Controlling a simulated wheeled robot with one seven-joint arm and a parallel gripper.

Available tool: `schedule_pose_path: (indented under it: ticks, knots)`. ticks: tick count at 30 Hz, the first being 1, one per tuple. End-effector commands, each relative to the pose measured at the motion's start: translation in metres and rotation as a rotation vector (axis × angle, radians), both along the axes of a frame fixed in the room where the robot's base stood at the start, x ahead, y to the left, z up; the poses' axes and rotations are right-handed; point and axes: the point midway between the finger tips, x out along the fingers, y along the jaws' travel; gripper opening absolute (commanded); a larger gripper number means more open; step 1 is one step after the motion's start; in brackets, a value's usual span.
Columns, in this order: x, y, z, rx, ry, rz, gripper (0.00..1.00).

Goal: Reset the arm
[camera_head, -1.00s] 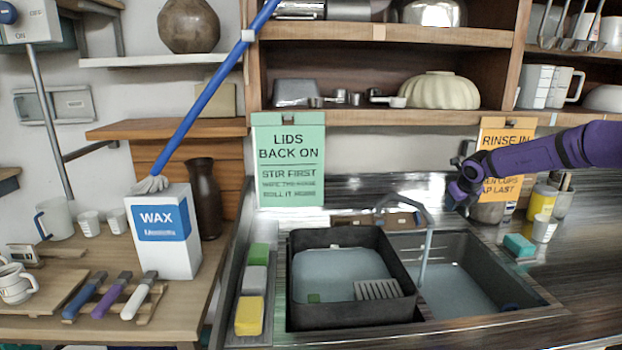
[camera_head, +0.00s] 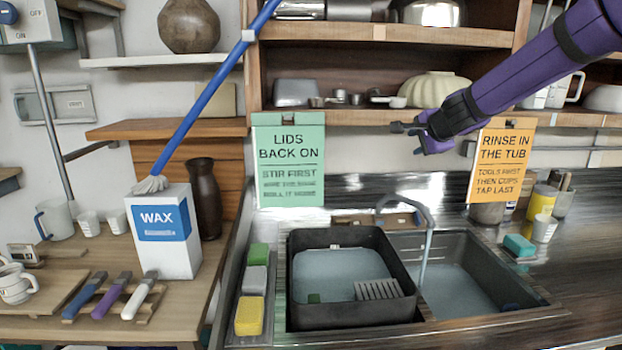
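My gripper (camera_head: 408,138) is at the end of my purple arm, which reaches in from the upper right. It is in the air in front of the lower shelf edge, above the faucet and the sink. Its fingers point left and look small and dark, and I cannot make out the gap between them. I see no object held in it. The orange "Rinse in the tub" sign (camera_head: 501,160) is to the right of my gripper. The green "Lids back on" sign (camera_head: 289,160) is to the left.
A faucet (camera_head: 427,235) stands over the sink (camera_head: 470,290), with a black tub (camera_head: 350,310) of water at its left. A wooden shelf (camera_head: 400,117) holding a cream bowl (camera_head: 434,89) is close behind my gripper. A wax box (camera_head: 165,230) with a blue-handled tool stands at left.

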Motion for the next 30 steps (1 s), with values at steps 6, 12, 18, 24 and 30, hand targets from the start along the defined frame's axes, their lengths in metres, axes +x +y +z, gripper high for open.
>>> schedule_pose_path:
  ticks: [6, 12, 18, 24, 30]
  knots:
    - [-0.083, 0.032, 0.027, -0.249, 0.003, 0.256, 0.39]
    - [-0.165, 0.041, 0.034, -0.459, 0.046, 0.454, 0.39]
    - [-0.252, 0.033, 0.031, -0.65, 0.116, 0.619, 0.39]
    - [-0.338, 0.011, 0.017, -0.817, 0.21, 0.76, 0.39]
    - [-0.408, -0.017, -0.003, -0.941, 0.305, 0.863, 0.39]
